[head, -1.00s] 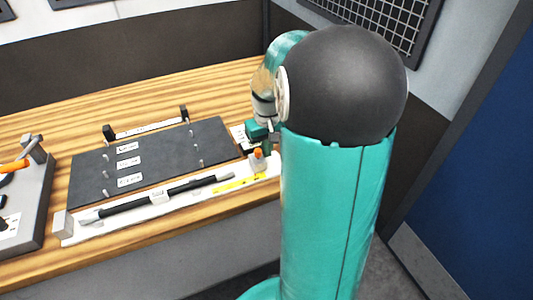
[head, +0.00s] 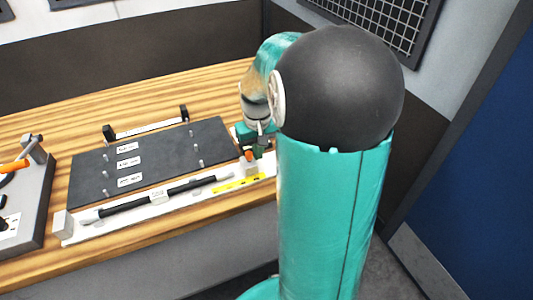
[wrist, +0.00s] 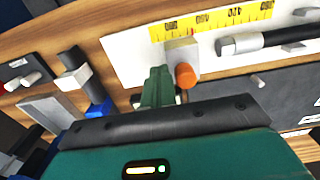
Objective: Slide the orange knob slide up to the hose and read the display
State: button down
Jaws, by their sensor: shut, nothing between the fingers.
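The slide is a pale block (wrist: 182,55) with an orange knob (wrist: 185,76); the knob also shows in the head view (head: 249,155). It sits on the white rail by the yellow scale. The black hose (head: 190,187) lies along the rail, left of the slide in the head view. Its grey end (wrist: 230,45) shows in the wrist view, with a small gap to the block. My gripper (wrist: 158,88) is shut and empty, its green fingers right beside the knob. I cannot tell whether they touch it. No readable measuring display shows.
The white rail (head: 100,230) runs along the bench front, with the yellow scale (wrist: 212,20) on it. A dark slab (head: 150,158) with pale labels and small pegs lies behind it. A grey fixture with an orange handle (head: 14,166) stands at the left. The wooden bench behind is mostly clear.

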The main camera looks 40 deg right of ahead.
jog(key=shift+w+a, duration=0.15)
jog(key=shift+a, duration=0.45)
jog(key=shift+w+a, duration=0.1)
jog(key=shift+a, duration=0.2)
jog(key=shift+w+a, duration=0.3)
jog(key=shift+a, duration=0.7)
jog(key=shift+w+a, duration=0.3)
jog(key=shift+a, duration=0.65)
jog(key=shift+d, duration=0.2)
dwell(0.5)
jog(key=shift+r, duration=0.15)
jog(key=shift+r, duration=0.9)
notch_tip(320, 180, up, 5)
jog(key=shift+s+d+f, duration=0.1)
